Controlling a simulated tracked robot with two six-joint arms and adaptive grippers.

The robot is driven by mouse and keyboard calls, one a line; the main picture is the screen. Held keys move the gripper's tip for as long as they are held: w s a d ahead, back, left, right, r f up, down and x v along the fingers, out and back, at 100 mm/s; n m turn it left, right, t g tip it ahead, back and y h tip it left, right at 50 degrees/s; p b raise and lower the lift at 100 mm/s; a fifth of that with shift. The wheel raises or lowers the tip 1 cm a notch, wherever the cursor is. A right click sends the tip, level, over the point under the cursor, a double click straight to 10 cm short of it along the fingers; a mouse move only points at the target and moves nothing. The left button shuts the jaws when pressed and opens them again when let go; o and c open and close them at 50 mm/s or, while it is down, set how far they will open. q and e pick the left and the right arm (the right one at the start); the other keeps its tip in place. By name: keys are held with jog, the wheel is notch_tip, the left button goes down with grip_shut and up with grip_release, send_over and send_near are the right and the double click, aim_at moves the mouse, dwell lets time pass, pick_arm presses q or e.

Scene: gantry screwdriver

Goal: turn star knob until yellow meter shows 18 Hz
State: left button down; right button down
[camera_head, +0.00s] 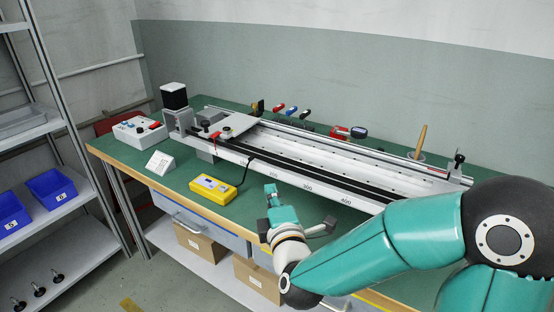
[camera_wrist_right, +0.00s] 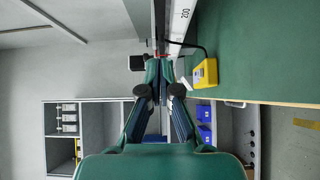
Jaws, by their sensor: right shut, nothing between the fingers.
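The yellow meter (camera_head: 214,190) lies on the green bench top in front of the gantry rail, with a black cable running from it to the rail. Its display is too small to read. It also shows in the right wrist view (camera_wrist_right: 205,74). Dark knobs (camera_head: 205,125) show on the carriage at the rail's left end; I cannot tell which is the star knob. My right gripper (camera_head: 270,189) is shut and empty, above the bench's front edge, to the right of the meter. Its fingers (camera_wrist_right: 160,64) point towards the rail's left end in the wrist view. My left gripper is out of view.
The long gantry rail (camera_head: 306,188) crosses the bench. A grey control box (camera_head: 138,132) and a white card (camera_head: 160,164) stand at the left. A red clamp-like item (camera_head: 339,132) and a wooden stick (camera_head: 420,141) are behind the rail. Shelves with blue bins (camera_head: 51,188) stand left.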

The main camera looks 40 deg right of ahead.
aim_at(273, 163)
jog(key=w+d, duration=0.1)
jog(key=w, duration=0.1)
jog(key=w+d, duration=0.2)
jog(key=w+d+b, duration=0.1)
jog(key=w, duration=0.1)
jog(key=shift+w+d+f, duration=0.15)
jog(key=shift+d+f, duration=0.05)
jog(key=shift+d, duration=0.15)
jog(key=shift+w+d+r, duration=0.1)
jog(key=shift+w+d, duration=0.2)
jog(key=shift+d, duration=0.35)
